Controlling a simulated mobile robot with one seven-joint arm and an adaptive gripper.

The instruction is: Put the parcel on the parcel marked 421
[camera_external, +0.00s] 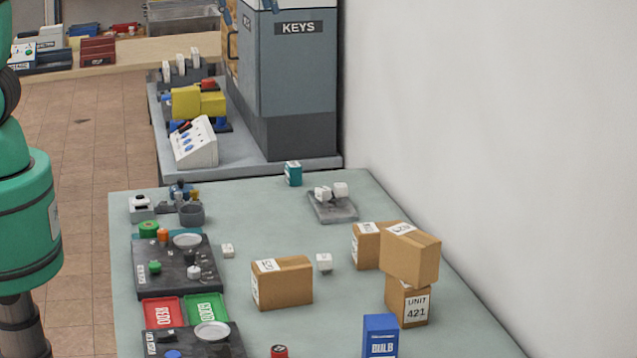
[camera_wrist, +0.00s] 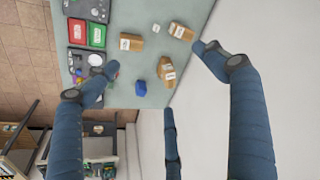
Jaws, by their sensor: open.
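The parcel marked 421 (camera_external: 407,304) stands upright at the right of the table, with "UNIT 421" on its front label. Another brown parcel (camera_external: 412,262) rests on top of it, turned at an angle and overhanging it. A third parcel (camera_external: 367,246) stands just behind, partly hidden by the upper one. A fourth parcel (camera_external: 286,284) stands apart to the left. The wrist view shows the stack from above (camera_wrist: 166,68), with the lower parcel mostly hidden. My gripper (camera_wrist: 152,72) is open and empty, its blue fingers spread high above the table.
A blue bulb box (camera_external: 380,336) stands in front of the stack. Red and green trays (camera_external: 163,313) and dark boards lie along the left. A grey tray (camera_external: 333,207) with white pieces is at the back. A wall (camera_external: 480,160) borders the right side.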

